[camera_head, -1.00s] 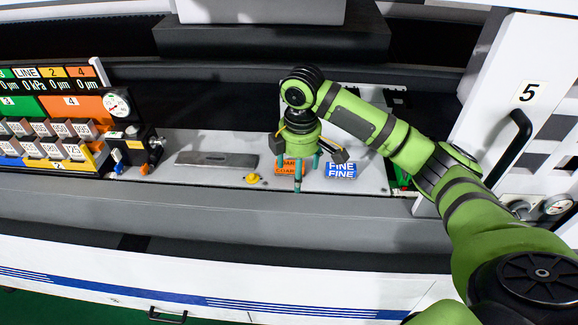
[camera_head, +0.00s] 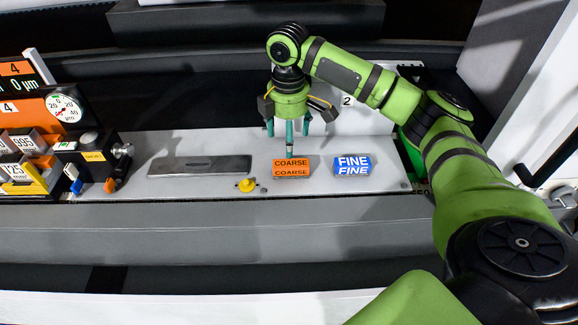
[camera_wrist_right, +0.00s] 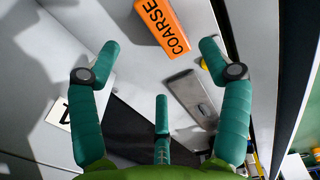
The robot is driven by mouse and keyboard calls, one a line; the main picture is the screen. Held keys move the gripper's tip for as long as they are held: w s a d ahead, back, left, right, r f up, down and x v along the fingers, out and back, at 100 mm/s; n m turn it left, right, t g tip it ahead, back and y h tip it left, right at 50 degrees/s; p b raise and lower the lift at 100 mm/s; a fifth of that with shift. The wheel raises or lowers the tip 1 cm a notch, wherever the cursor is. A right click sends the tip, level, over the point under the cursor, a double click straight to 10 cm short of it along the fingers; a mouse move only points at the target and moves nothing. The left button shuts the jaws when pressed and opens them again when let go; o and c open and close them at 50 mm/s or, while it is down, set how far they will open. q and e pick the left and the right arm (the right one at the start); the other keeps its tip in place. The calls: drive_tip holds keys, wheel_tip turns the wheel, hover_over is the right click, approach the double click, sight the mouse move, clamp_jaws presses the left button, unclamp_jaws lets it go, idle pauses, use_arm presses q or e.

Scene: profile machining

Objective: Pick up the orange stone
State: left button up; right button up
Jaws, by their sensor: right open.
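The orange stone (camera_head: 291,168), labelled COARSE, lies on the light grey shelf between a yellow knob and the blue FINE stone (camera_head: 352,165). My right gripper (camera_head: 289,142) hangs above and just behind the orange stone, fingers pointing down, open and empty. In the right wrist view the orange stone (camera_wrist_right: 163,24) shows at the top edge, partly cut off, beyond the spread teal fingers (camera_wrist_right: 157,75). My left gripper is not in view.
A flat grey metal bar (camera_head: 200,166) and a yellow knob (camera_head: 247,185) are left of the stone. A gauge rack (camera_head: 40,125) stands at the far left. A white door with a black handle (camera_head: 548,160) is at the right.

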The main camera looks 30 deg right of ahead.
sight(291, 161)
wheel_tip(291, 161, down, 4)
drive_tip(key=shift+s+d+r+p, duration=0.1)
drive_tip(key=shift+s+r+p, duration=0.1)
drive_tip(key=shift+p, duration=0.3)
drive_tip(key=shift+f+p, duration=0.35)
drive_tip(key=shift+f, duration=0.05)
wheel_tip(291, 161, down, 4)
drive_tip(key=shift+s+d+r+p, duration=0.1)
drive_tip(key=shift+s+r+p, duration=0.1)
drive_tip(key=shift+p, duration=0.5)
drive_tip(key=shift+f, duration=0.25)
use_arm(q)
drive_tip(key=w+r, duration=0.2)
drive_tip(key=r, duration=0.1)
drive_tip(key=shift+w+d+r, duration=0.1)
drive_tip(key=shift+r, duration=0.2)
use_arm(e)
drive_tip(key=shift+w, duration=0.1)
drive_tip(key=c, duration=1.3)
